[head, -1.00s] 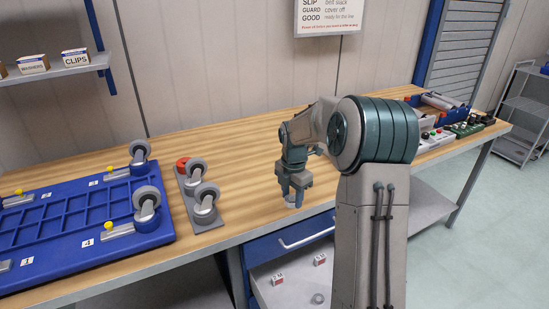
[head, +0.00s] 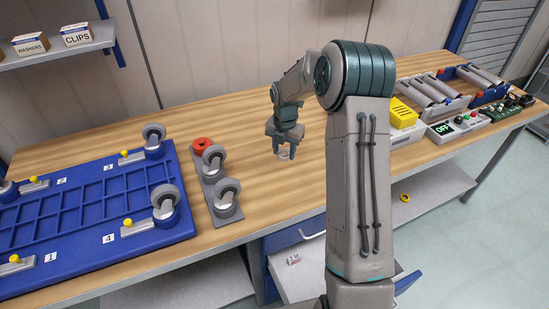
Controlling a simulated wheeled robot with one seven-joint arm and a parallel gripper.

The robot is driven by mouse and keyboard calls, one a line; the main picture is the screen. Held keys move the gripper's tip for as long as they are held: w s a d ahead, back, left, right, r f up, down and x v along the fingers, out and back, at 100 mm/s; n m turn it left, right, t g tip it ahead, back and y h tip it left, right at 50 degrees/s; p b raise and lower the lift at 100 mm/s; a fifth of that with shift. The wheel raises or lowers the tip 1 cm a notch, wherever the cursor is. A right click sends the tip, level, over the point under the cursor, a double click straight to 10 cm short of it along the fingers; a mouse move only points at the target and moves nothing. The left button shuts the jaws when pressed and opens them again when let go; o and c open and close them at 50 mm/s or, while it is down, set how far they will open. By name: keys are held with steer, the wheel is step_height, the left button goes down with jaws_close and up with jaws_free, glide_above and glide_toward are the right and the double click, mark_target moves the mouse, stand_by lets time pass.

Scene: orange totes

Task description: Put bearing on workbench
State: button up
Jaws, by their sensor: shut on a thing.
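The fingers cover part of the bearing. It is low over the bench top, and I cannot tell whether it touches the wood.
Left of my gripper lie a grey plate with caster wheels and a red ring (head: 202,144), and a blue caster board (head: 90,212). A control box (head: 459,124) and roller trays stand at right. A drawer (head: 300,271) is open below. A shelf (head: 60,48) hangs upper left.

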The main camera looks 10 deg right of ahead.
mark_target(273, 169)
steer(key=a+f, duration=0.1)
steer(key=w+a+f, duration=0.1)
steer(key=a, duration=0.1)
steer(key=shift+w+a+p, duration=0.1)
steer(key=shift+p, duration=0.2)
step_height(273, 169, down, 4)
steer(key=shift+a+r+p, duration=0.1)
steer(key=shift+p, duration=0.6)
steer(key=shift+f, duration=0.25)
steer(key=shift+f+b, duration=0.15)
steer(key=shift+b, duration=0.15)
steer(key=o, duration=1)
steer(key=shift+r, duration=0.2)
